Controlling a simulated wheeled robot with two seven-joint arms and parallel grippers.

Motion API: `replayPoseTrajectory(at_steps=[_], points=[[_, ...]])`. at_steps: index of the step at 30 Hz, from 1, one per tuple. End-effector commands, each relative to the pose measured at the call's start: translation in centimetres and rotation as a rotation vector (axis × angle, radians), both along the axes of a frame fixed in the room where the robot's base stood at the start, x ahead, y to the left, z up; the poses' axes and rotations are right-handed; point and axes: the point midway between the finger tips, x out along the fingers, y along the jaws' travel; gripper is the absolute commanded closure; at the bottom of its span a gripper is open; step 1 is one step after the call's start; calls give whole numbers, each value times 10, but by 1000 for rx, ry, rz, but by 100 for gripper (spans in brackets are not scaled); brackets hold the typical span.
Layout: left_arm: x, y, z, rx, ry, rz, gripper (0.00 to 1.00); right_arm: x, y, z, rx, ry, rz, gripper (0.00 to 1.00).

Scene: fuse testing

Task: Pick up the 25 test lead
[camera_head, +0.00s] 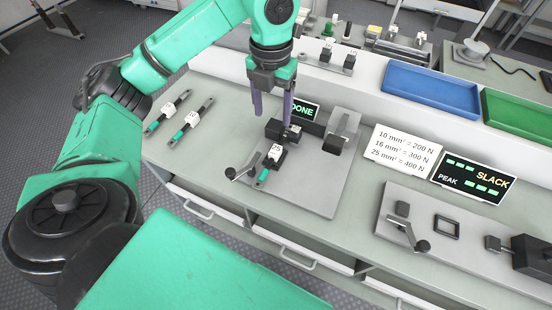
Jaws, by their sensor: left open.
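The 25 test lead (263,174), with a white "25" tag and a green end, lies on a grey plate fixture (312,198). Its far end is at a black block on the fixture, and I cannot tell if it sits inside. My left gripper (272,119) points down above and just behind the tag. Its two purple-grey fingers are apart with nothing visible between them. They look clear of the lead, though the exact height is hard to tell. My right gripper is not in view.
Two other tagged leads (166,116) (191,124) lie on the bench at left. A lever (244,170) stands beside the 25 lead. A small "DONE" screen (304,110), a force chart (403,151) and a "SLACK" display (474,179) stand behind and right. Blue (431,88) and green trays sit further back.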

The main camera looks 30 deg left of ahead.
Motion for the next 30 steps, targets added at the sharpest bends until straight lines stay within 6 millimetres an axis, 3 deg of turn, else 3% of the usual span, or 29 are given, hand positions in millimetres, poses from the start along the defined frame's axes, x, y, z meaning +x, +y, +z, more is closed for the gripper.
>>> replayPoseTrajectory(at_steps=[9,17,21,28,29,30], points=[[-1,0,-68,2,6,1,32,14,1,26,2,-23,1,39],[0,-2,-105,0,6,0,32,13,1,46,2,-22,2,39],[1,-3,-133,0,3,0,32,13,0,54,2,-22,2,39],[2,-3,-142,0,0,-1,32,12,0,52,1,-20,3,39],[2,-3,-142,0,0,-1,36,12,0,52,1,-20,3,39],[2,-3,-142,0,0,-1,52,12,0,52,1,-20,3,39]])
